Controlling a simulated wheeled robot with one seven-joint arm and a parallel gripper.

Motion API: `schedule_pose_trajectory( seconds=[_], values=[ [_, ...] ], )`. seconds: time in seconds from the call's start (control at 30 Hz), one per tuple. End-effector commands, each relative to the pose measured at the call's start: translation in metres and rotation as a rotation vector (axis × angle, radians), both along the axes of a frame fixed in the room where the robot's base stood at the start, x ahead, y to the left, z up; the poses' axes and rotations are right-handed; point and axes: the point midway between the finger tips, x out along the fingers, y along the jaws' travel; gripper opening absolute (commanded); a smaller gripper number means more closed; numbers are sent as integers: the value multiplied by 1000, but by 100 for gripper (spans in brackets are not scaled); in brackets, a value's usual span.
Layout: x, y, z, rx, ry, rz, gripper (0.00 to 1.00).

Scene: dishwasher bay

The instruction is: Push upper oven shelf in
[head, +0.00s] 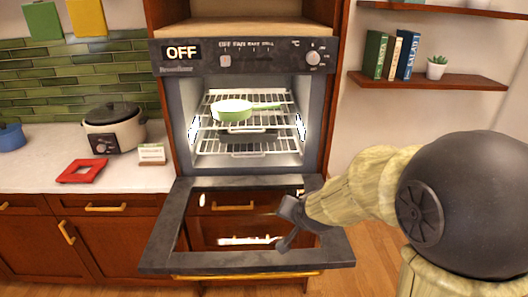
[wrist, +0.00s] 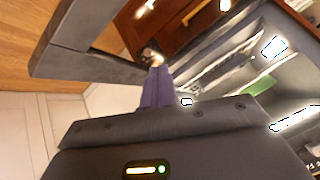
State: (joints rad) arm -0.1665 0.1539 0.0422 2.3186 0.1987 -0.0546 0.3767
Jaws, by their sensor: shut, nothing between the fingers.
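The oven (head: 235,57) stands open, with its door (head: 165,235) folded down in front. The upper oven shelf (head: 282,108) is a wire rack inside the lit cavity with a green pan (head: 232,110) on it. I cannot tell exactly how far it sticks out. The pan also shows in part in the wrist view (wrist: 260,86). My gripper (head: 283,244) is over the open door, lower than the shelf and apart from it. In the wrist view its purple fingers (wrist: 157,88) are shut with nothing between them.
A lower wire rack (head: 245,152) sits below the upper one. Left of the oven, a cooker (head: 113,128) and a red trivet (head: 80,171) lie on the counter. Wall shelves (head: 430,82) with books are at the right.

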Motion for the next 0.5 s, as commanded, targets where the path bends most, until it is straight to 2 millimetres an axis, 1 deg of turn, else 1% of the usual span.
schedule_pose_trajectory(
  seconds=[0.03,0.07,0.1,0.2,0.3,0.4,0.5],
  values=[
    [-20,-18,-15,-51,57,34,0],
    [-32,-27,-24,-84,94,60,0],
    [-50,-39,-36,-126,143,98,0],
    [-93,-65,-73,-208,266,185,0],
    [-120,-79,-100,-252,340,241,0],
    [-138,-88,-125,-279,389,280,0],
    [-150,-88,-143,-296,422,299,0]
  ],
)
